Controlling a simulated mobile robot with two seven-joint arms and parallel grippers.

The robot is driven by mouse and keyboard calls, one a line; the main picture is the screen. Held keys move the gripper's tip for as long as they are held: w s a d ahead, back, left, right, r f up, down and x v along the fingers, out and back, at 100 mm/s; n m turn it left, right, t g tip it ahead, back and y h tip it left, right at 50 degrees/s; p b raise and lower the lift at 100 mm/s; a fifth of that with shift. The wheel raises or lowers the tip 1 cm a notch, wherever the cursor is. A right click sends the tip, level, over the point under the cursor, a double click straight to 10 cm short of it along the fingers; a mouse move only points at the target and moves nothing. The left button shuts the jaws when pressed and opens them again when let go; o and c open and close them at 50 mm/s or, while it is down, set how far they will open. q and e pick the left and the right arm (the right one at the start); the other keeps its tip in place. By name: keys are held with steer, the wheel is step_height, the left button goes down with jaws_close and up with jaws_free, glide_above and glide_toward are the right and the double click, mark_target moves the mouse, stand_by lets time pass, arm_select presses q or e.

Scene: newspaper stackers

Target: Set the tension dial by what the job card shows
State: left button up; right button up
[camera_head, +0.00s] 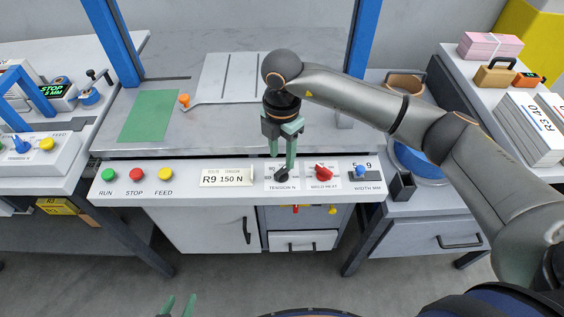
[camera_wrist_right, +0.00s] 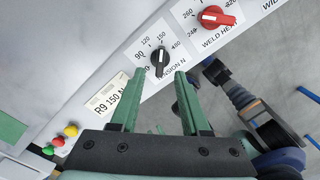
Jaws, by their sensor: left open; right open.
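The job card (camera_head: 226,177) reads R9 150 N on the front panel; it also shows in the right wrist view (camera_wrist_right: 107,99). The black tension dial (camera_head: 282,174) is right of it, and in the right wrist view (camera_wrist_right: 159,63) its scale shows 90, 120, 150 and a partly readable higher number. A light mark on the dial's upper side seems to face near 150; the exact setting is hard to read. My right gripper (camera_head: 283,152) is open and points down at the dial, which shows between and just beyond its fingertips (camera_wrist_right: 161,74). My left gripper (camera_head: 178,306) is open at the bottom edge, away from the panel.
The red weld heat dial (camera_head: 323,173) is close on the right, with the blue width knob (camera_head: 361,171) beyond. RUN, STOP and FEED buttons (camera_head: 136,175) are at the panel's left. An orange knob (camera_head: 184,100) and green mat (camera_head: 149,116) are on the worktop.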

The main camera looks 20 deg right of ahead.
mark_target(282, 170)
step_height(282, 170, up, 8)
steer(key=shift+f, duration=0.15)
stand_by(0.5)
